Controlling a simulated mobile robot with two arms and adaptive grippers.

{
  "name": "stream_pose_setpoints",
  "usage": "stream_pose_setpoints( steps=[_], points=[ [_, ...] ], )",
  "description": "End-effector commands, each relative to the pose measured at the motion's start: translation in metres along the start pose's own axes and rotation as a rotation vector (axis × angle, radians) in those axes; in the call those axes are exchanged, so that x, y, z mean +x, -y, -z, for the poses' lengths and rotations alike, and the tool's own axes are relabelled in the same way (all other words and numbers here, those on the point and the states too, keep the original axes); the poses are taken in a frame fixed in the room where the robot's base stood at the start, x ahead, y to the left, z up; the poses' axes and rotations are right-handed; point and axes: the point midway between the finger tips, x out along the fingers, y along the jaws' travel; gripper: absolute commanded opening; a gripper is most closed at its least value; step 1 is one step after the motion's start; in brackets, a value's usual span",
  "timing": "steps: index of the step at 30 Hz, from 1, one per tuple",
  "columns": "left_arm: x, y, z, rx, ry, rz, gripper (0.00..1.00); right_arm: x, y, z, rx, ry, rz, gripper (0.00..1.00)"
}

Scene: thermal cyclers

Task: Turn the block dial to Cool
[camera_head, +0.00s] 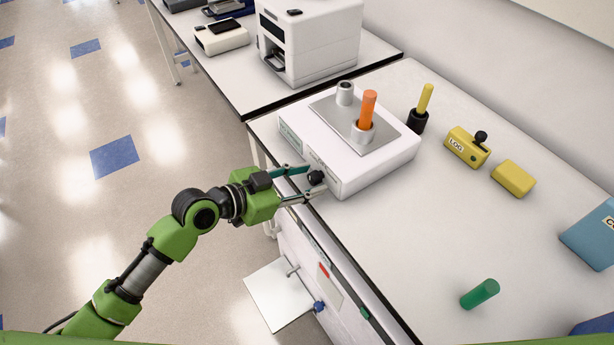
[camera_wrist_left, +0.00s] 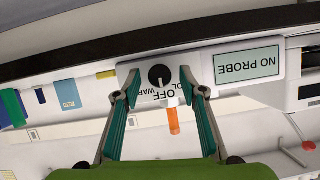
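The block dial (camera_head: 316,178) is a black knob on the front of a white block heater (camera_head: 375,165). In the left wrist view the dial (camera_wrist_left: 159,75) has a white pointer mark that seems to face the OFF lettering; other lettering beside it is partly hidden. My left gripper (camera_head: 308,182) is at the heater's front, with one finger on each side of the dial. The left wrist view shows its fingers (camera_wrist_left: 159,82) spread, with gaps beside the dial. My right gripper is not in view.
The heater's display (camera_wrist_left: 248,63) reads NO PROBE. An orange tube (camera_head: 368,108) stands in the heater's top. A yellow tube in a black holder (camera_head: 417,122), a yellow LOG box (camera_head: 466,147), another yellow block (camera_head: 513,178) and a green cylinder (camera_head: 480,293) are on the bench.

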Motion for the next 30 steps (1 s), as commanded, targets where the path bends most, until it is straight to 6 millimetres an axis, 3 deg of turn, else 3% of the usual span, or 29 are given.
stream_pose_setpoints(
  steps=[9,14,30],
  points=[
    [0.0029,0.0002,-0.0003,0.001,0.001,0.000,0.38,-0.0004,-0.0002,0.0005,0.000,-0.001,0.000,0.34],
    [0.0027,0.0003,-0.0003,0.001,0.000,0.001,0.00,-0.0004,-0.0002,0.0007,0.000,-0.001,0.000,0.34],
    [0.0030,0.0024,-0.0013,-0.106,0.001,-0.044,0.00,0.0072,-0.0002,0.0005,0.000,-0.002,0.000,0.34]
  ],
)
